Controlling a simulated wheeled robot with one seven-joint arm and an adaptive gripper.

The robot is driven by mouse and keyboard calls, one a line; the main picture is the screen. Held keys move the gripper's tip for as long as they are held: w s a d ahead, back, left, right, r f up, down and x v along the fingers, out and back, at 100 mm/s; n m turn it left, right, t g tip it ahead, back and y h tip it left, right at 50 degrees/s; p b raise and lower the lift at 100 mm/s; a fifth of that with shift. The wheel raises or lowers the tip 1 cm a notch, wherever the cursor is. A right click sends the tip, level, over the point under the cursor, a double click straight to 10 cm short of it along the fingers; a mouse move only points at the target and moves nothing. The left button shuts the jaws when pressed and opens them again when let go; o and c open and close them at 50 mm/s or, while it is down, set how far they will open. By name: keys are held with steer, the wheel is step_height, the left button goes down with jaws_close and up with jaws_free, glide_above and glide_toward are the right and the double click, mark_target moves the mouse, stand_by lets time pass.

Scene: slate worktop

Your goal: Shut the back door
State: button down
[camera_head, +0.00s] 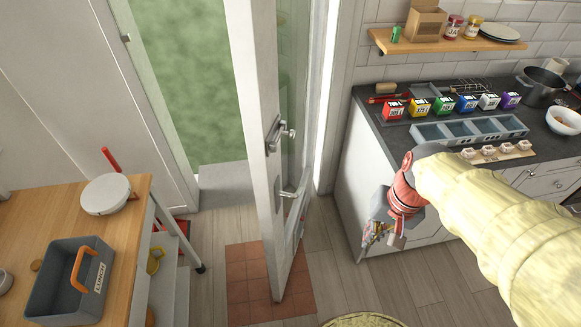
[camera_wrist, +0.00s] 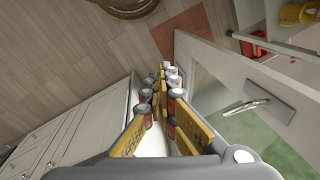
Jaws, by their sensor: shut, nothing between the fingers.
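The white back door (camera_head: 283,210) stands open into the room, its edge toward me. The green outdoors shows through the doorway to its left. A metal lever handle (camera_head: 279,134) sits on the door. In the wrist view the door (camera_wrist: 215,58) fills the right side, with a handle (camera_wrist: 268,103) on its face. My gripper (camera_head: 374,238) is to the right of the door, beside the counter front, and does not appear to touch the door. Its fingers (camera_wrist: 164,72) are shut with nothing between them.
The slate worktop (camera_head: 375,130) with white cabinets stands right of the door, close to my arm. A wooden table (camera_head: 130,225) with a grey lunch box (camera_head: 65,287) is at the left. A terracotta tile patch (camera_head: 240,290) lies under the door. A round mat (camera_head: 362,321) is in front.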

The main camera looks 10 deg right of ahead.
step_height(320, 180, down, 7)
steer(key=w+a+m+g+y, duration=0.1)
steer(key=a+m+g+y, duration=0.1)
steer(key=m+y, duration=0.4)
steer(key=m+t+y, duration=0.9)
steer(key=m, duration=0.3)
glide_toward(279, 168)
steer(key=b+x, duration=0.3)
steer(key=x, duration=0.3)
steer(key=shift+r+b, duration=0.1)
steer(key=shift+b, duration=0.25)
steer(key=shift+w+a, duration=0.2)
steer(key=shift+a, duration=0.2)
